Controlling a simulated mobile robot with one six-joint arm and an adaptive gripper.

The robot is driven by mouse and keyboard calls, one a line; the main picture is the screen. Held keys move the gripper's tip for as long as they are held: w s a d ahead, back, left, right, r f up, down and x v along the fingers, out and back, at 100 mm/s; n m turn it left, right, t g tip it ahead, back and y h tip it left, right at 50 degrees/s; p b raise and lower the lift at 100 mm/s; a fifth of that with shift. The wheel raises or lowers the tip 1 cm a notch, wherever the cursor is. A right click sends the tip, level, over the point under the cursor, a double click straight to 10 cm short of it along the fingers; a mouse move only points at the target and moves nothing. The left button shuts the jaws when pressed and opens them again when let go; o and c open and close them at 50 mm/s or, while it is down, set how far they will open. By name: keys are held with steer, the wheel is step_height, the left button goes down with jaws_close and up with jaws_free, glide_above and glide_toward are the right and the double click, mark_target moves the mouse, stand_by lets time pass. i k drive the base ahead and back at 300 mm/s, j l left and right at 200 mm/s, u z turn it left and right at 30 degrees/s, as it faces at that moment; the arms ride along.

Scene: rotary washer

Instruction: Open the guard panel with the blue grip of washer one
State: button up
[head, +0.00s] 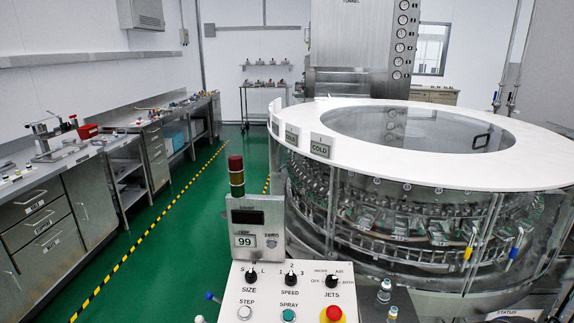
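A large round washer (420,180) with a white ring top and a clear round lid fills the right side of the head view. Its side is see-through guarding, with rows of holders and metal parts inside. The guarding there looks closed. No number for this washer is readable. My gripper is not in view.
A control panel (290,290) with knobs, a red stop button (332,314) and a signal tower (236,175) stands front centre. Small bottles (384,290) stand right of it. A cabinet bench (60,190) lines the left. Green floor (165,240) between is clear.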

mark_target(551, 261)
steer(key=z, duration=1.4)
steer(key=i+j, duration=0.1)
steer(key=i, duration=0.75)
steer(key=u, duration=0.05)
